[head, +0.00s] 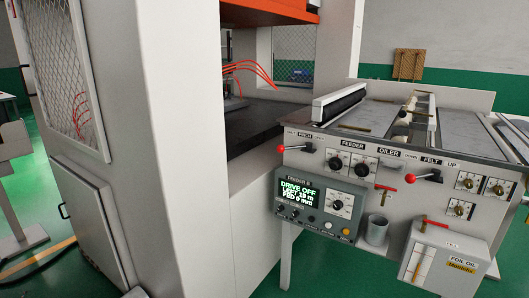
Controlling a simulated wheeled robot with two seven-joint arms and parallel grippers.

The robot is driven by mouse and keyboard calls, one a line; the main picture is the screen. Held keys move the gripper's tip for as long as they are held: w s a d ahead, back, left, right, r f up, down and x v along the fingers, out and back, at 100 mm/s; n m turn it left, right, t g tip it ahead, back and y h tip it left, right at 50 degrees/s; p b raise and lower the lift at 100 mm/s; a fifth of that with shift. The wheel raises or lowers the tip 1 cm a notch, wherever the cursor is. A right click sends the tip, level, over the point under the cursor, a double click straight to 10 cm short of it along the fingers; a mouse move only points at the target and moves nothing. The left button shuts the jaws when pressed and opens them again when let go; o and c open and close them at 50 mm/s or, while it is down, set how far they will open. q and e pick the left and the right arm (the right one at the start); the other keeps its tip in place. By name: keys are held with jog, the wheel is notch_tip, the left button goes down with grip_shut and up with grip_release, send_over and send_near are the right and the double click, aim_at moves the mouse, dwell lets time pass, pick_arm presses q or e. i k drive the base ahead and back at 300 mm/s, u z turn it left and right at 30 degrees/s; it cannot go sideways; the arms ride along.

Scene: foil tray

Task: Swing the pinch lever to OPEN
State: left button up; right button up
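The pinch lever (297,148) is on the upper left of the grey feeder front panel, just below a small label that appears to read PINCH. It has a dark pivot at its right end and a red ball knob at its left end, so it points left and roughly level. Neither of my grippers is in view.
A similar red-knobbed lever (426,176) sits further right under the FELT label. Below are a control box (318,205) reading DRIVE OFF, a grey cup (377,229) and a foil oil box (444,258). A large white press frame (185,130) stands left.

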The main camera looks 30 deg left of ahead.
aim_at(309, 145)
jog(key=u, duration=0.55)
jog(key=i, duration=1.5)
jog(key=z, duration=0.45)
